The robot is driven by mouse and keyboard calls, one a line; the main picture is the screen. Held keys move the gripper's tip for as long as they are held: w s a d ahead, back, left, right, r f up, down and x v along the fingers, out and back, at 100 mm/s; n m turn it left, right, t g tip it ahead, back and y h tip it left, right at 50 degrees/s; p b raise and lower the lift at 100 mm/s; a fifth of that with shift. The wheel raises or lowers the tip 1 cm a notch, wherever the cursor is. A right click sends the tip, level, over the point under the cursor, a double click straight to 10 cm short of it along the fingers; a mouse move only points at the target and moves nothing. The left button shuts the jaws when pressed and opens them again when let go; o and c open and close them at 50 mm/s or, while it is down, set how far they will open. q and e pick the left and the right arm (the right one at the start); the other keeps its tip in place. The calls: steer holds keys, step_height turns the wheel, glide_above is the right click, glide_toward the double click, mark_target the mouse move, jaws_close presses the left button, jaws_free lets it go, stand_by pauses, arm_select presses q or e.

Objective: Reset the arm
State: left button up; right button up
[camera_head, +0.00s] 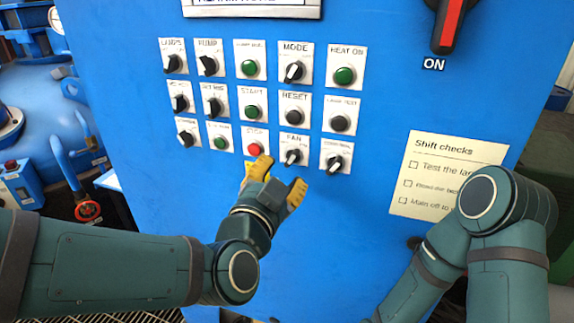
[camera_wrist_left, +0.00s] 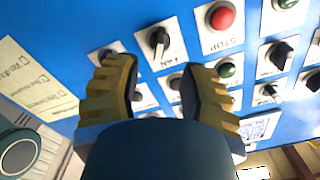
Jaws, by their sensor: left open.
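My left arm comes in from the left in the head view. My left gripper (camera_head: 275,178) has yellow ridged fingers and is open and empty. It is in front of the lower part of the blue control panel (camera_head: 330,225), just below the red STOP button (camera_head: 254,149) and the FAN knob (camera_head: 292,157). In the left wrist view the open fingers (camera_wrist_left: 160,85) frame the panel, with the FAN knob (camera_wrist_left: 158,40) and STOP button (camera_wrist_left: 221,16) beyond them. My right arm (camera_head: 490,225) shows at the lower right; its gripper is out of view.
Several knobs and green buttons, such as START (camera_head: 252,111), fill the panel rows. A red and black main switch (camera_head: 449,20) is at the upper right. A "Shift checks" sheet (camera_head: 440,165) is on the panel at right. Blue equipment with a red handwheel (camera_head: 87,210) stands at left.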

arm_select(q)
steer(key=shift+v, duration=0.85)
steer(key=shift+f, duration=0.1)
steer(key=w+a+f+n+g+y, duration=0.15)
steer(key=f+g, duration=0.25)
steer(key=f, duration=0.8)
steer(key=w+a+f+n+g, duration=0.2)
steer(key=f+n+g, duration=0.1)
steer(key=f, duration=1)
steer(key=s+a+f+n+g, duration=0.1)
steer(key=s+f+n+g, duration=0.1)
steer(key=s+f, duration=0.2)
steer(key=s+a+f+n+g, duration=0.2)
steer(key=s+f+n+g, duration=0.1)
steer(key=f, duration=0.7)
steer(key=s+a+f+n+g, duration=0.1)
steer(key=s+f+n+g, duration=0.1)
steer(key=s+f, duration=0.3)
step_height(320, 180, down, 2)
steer(key=shift+s+a+f+g, duration=0.2)
steer(key=shift+s+g, duration=0.1)
steer(key=shift+g, duration=0.3)
steer(key=shift+o, duration=0.2)
